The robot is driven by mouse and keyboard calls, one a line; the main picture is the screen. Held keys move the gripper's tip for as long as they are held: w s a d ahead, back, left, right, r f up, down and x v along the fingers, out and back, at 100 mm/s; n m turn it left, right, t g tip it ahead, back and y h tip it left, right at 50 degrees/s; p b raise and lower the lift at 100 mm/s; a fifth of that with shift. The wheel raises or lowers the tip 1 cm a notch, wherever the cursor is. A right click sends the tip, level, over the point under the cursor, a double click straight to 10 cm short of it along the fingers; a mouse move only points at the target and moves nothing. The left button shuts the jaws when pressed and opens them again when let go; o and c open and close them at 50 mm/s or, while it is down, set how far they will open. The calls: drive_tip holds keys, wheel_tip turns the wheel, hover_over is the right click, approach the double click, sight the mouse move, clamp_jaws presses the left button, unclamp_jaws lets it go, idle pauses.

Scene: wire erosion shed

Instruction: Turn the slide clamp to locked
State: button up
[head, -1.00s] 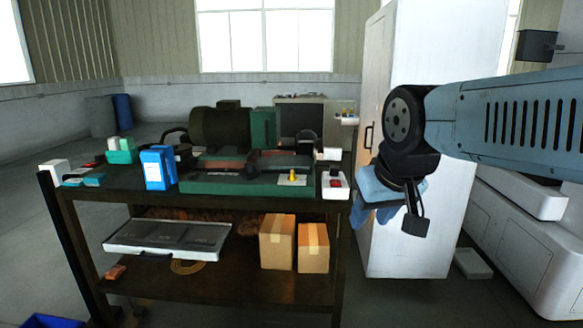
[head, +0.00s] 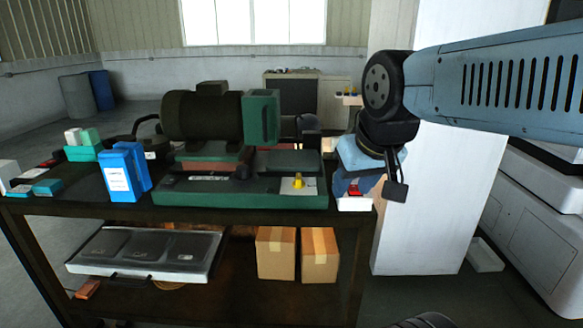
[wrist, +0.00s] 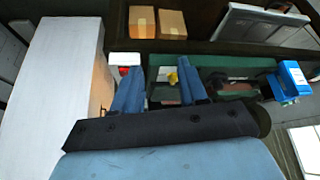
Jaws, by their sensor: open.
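The slide clamp appears to be the small yellow knob (head: 298,182) on a pale plate at the right end of the green machine base (head: 235,198). In the wrist view the yellow knob (wrist: 173,77) shows between my finger outlines, close to the right finger. Which way its handle points is too small to tell. My gripper (head: 362,187) is open and empty, with blue fingers, to the right of the knob in the head view. It also shows in the wrist view (wrist: 157,68). The fingers look apart from the knob.
A white box with a red button (head: 354,203) stands at the bench's right end, partly behind my gripper. Blue cartons (head: 122,175) stand on the left. Cardboard boxes (head: 276,253) and a grey case (head: 145,252) sit on the lower shelf. A tall white cabinet (head: 440,200) rises at right.

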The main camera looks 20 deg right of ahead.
drive_tip(key=shift+w+a, duration=0.2)
drive_tip(key=shift+o, duration=0.3)
drive_tip(key=shift+o, duration=0.8)
drive_tip(key=shift+r, duration=0.15)
drive_tip(key=o, duration=0.3)
drive_tip(key=w, duration=0.1)
drive_tip(key=w+r+n, duration=0.1)
drive_tip(key=w+n, duration=0.1)
drive_tip(key=shift+w+a+r+g, duration=0.4)
drive_tip(key=shift+o, duration=0.2)
drive_tip(key=n+g, duration=0.5)
drive_tip(key=n, duration=0.8)
hover_over(299, 176)
drive_tip(key=f, duration=0.1)
wheel_tip(299, 176, down, 13)
drive_tip(key=shift+f, duration=0.2)
drive_tip(key=shift+c, duration=0.3)
